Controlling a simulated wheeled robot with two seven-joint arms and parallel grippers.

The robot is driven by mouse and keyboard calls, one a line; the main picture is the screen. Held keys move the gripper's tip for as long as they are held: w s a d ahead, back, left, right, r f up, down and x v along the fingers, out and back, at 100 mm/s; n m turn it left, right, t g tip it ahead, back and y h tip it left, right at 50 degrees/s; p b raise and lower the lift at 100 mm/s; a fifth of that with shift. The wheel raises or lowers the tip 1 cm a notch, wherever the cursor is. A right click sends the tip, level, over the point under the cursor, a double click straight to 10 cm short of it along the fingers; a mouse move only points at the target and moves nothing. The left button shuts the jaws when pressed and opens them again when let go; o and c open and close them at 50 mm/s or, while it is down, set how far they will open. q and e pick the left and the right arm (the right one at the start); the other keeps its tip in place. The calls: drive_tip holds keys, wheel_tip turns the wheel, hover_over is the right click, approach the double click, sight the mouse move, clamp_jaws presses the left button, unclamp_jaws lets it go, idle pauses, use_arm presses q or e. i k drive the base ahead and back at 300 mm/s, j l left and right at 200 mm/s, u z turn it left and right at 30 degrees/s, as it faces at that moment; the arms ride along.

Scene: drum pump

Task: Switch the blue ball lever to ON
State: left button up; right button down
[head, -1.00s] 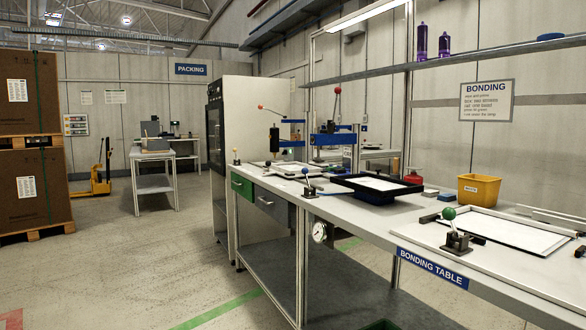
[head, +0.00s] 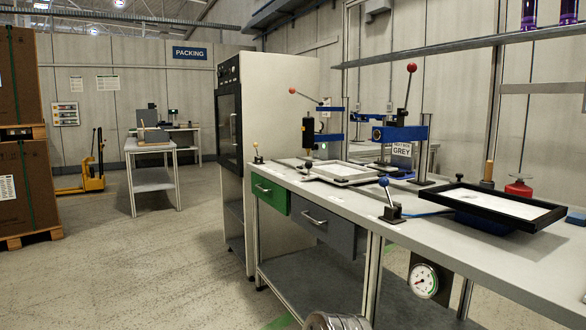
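The blue ball lever (head: 392,206) stands on the bonding table (head: 420,225), near its front edge. Its blue ball tops a metal rod that leans up and to the left from a dark base. A blue hose runs from the base to the right. No ON or OFF marking can be read at the lever.
A black-framed tray (head: 498,207) lies right of the lever. A press with a red-ball handle (head: 409,92) and a grey-framed tray (head: 343,173) stand behind it. A pressure gauge (head: 424,281) hangs below the table edge.

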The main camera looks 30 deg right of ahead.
sight(383, 181)
drive_tip(key=i+z, duration=0.1)
drive_tip(key=i, duration=0.3)
drive_tip(key=i+j+z, duration=0.15)
drive_tip(key=i, duration=0.3)
drive_tip(key=i+j+z, duration=0.1)
drive_tip(key=i, duration=0.3)
drive_tip(key=i+j+z, duration=0.15)
drive_tip(key=i+z, duration=0.2)
drive_tip(key=z, duration=0.15)
drive_tip(key=i+j+z, duration=0.3)
drive_tip(key=z, duration=0.15)
drive_tip(key=i+j+z, duration=0.2)
drive_tip(key=j+z, duration=0.15)
drive_tip(key=z, duration=0.15)
drive_tip(key=i+j+z, duration=0.15)
drive_tip(key=j+z, duration=0.3)
